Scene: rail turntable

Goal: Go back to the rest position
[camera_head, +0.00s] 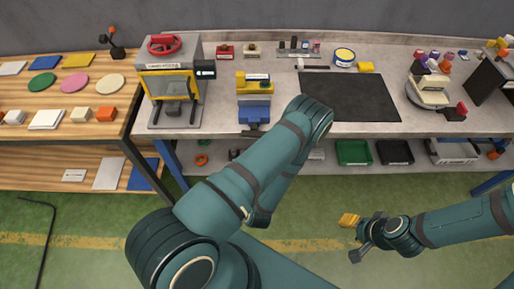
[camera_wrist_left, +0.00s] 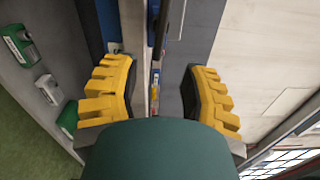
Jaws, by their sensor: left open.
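My left arm reaches up across the middle of the head view and folds back, and it hides its own gripper there. In the left wrist view my left gripper (camera_wrist_left: 160,95) has its two yellow fingers wide apart with nothing held between them. The bench edge and a grey surface show beyond the fingers. My right gripper (camera_head: 352,238) hangs over the green floor in front of the bench, with a yellow finger pad showing. Its finger gap is too small to judge.
The grey bench (camera_head: 225,120) holds a press (camera_head: 173,85), a yellow and blue device (camera_head: 254,98), a black mat (camera_head: 350,97) and a round turntable (camera_head: 428,93). Bins (camera_head: 353,152) stand on the shelf below. A wooden table (camera_head: 60,95) stands left. Floor around my right gripper is clear.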

